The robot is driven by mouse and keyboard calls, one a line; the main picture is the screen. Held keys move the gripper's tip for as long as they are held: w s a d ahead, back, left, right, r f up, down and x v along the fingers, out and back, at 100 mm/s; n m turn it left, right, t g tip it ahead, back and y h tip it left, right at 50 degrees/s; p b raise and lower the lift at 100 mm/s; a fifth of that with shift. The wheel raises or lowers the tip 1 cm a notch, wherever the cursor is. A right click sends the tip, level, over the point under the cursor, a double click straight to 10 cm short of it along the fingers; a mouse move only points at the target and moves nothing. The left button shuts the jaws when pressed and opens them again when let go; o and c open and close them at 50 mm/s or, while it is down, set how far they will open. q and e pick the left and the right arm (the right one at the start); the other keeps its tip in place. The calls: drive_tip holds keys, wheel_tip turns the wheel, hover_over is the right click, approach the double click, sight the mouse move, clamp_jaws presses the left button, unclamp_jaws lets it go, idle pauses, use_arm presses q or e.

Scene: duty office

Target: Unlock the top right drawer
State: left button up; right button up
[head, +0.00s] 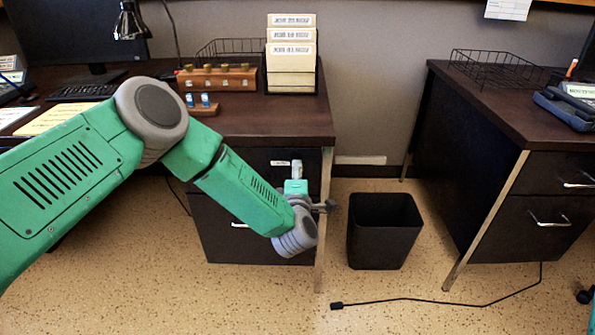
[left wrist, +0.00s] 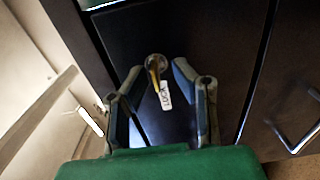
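The top drawer (head: 258,160) of the left desk is a dark panel under the desktop, and it looks shut. My left gripper (head: 297,166) is in front of its right part, small and partly hidden by my own wrist. In the left wrist view a brass key (left wrist: 154,66) with a white tag (left wrist: 165,96) is at a round lock on the dark drawer front. My left gripper (left wrist: 157,70) is open there, with one finger on each side of the key and gaps visible. The key's exact fit in the lock cannot be told. My right gripper is not in view.
The lower drawer (head: 222,238) is below, with a metal handle partly behind my arm. A black bin (head: 384,230) stands right of the desk leg. A wooden stamp rack (head: 217,78) and a file holder (head: 291,65) stand on the desktop. A second desk (head: 500,105) is at the right.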

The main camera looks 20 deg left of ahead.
use_arm(q)
drive_tip(key=v, duration=1.1)
drive_tip(key=shift+s+d, duration=0.1)
drive_tip(key=s+d+f+m+g+h+p, duration=0.1)
drive_tip(key=s+f+m+g+h+p, duration=0.6)
drive_tip(key=s+m, duration=0.6)
drive_tip(key=s+a+m+g+p, duration=0.1)
drive_tip(key=s+a+m+g, duration=0.2)
drive_tip(key=s, duration=0.4)
drive_tip(key=s+a+m+g+y+p, duration=0.1)
drive_tip(key=s+a+m+g+p, duration=0.1)
drive_tip(key=s+a, duration=0.3)
drive_tip(key=s+a+m+g+y+p, duration=0.1)
drive_tip(key=s+a+m+g, duration=0.3)
drive_tip(key=s, duration=0.6)
drive_tip(key=shift+s+a+r+g+p, duration=0.3)
drive_tip(key=shift+s+r+g, duration=0.1)
drive_tip(key=shift+r, duration=0.1)
drive_tip(key=shift+w, duration=0.15)
